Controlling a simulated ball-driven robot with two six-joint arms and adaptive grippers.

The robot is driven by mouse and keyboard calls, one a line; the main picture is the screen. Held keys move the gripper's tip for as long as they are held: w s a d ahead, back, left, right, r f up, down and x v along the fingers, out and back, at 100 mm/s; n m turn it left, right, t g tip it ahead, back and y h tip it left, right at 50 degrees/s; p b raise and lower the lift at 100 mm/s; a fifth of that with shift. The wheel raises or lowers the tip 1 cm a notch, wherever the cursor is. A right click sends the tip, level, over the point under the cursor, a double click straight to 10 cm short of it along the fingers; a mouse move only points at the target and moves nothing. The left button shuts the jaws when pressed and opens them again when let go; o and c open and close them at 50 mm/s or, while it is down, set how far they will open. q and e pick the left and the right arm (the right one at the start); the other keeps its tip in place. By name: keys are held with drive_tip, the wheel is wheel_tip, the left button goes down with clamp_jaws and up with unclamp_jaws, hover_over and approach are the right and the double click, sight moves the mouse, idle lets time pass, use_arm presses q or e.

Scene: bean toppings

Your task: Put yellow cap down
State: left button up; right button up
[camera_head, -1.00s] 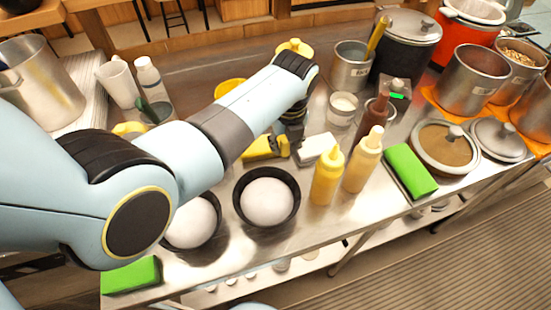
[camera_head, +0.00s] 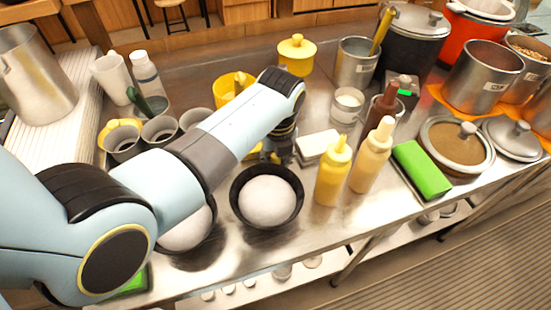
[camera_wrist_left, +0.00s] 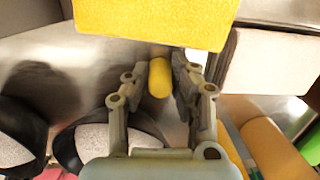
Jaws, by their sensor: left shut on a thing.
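The yellow cap (camera_wrist_left: 159,78) is a small rounded yellow piece in the left wrist view. My left gripper (camera_wrist_left: 159,90) is shut on it, with one finger on each side. In the head view my left gripper (camera_head: 274,152) is low over the steel counter, behind the black bowl with a white mound (camera_head: 268,197). My arm hides most of the cap there, and I cannot tell whether the cap touches the counter. A yellow textured block (camera_wrist_left: 150,18) fills the top of the wrist view. My right gripper is not in view.
A white block (camera_head: 318,146) and yellow (camera_head: 332,175) and tan (camera_head: 371,160) bottles stand to the right of my gripper. A yellow lidded pot (camera_head: 297,58) is behind. Grey cups (camera_head: 160,131) stand to the left. Bare counter (camera_head: 310,215) shows right of the bowl.

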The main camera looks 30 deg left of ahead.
use_arm(q)
drive_tip(key=o, duration=0.7)
drive_tip(key=shift+f, duration=0.1)
drive_tip(key=r, duration=0.8)
drive_tip(key=s+d+r+p, duration=0.1)
drive_tip(key=r, duration=0.3)
drive_tip(key=shift+r, duration=0.1)
